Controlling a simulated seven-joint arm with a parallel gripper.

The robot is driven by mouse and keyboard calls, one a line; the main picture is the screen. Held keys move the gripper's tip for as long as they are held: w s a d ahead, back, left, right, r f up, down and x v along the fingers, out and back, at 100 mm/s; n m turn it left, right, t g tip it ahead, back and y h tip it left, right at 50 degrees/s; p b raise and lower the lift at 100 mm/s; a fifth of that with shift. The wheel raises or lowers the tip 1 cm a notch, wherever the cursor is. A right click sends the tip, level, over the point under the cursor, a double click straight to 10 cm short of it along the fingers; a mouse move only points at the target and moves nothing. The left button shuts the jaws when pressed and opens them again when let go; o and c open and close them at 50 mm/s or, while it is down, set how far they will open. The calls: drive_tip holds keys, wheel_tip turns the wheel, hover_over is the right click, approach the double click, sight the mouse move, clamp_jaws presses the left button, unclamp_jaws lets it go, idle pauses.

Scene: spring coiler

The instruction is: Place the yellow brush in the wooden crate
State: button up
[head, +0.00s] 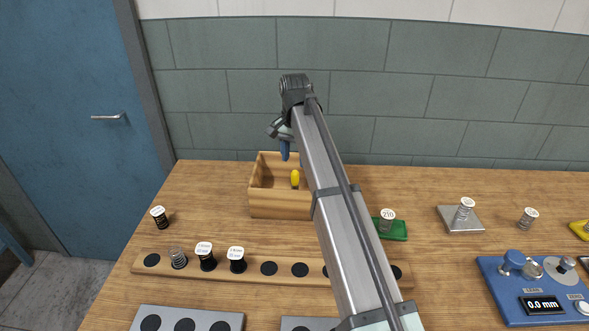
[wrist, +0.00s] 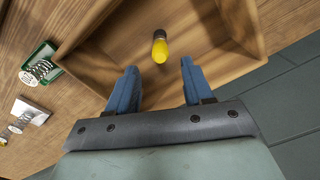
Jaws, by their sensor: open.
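The yellow brush (head: 295,178) is inside the wooden crate (head: 280,207), on the table toward the back. In the wrist view the yellow brush (wrist: 160,48) lies within the crate (wrist: 236,70), clear of the walls, with a dark end pointing away from my gripper. My gripper (wrist: 158,85) is open, with blue fingers apart and nothing between them. In the head view one blue finger (head: 284,150) shows above the crate; my arm hides the crate's right part and the rest of the gripper. The brush is apart from the fingertips.
A wooden rack (head: 140,264) with dark holes and several springs lies in front of the crate. A green tray (head: 400,232) with a spring and a grey plate (head: 447,214) with a spring stand to the right. A blue control box (head: 497,277) is at the right front.

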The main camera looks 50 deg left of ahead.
drive_tip(key=shift+r, duration=1.9)
drive_tip(key=shift+w, duration=0.1)
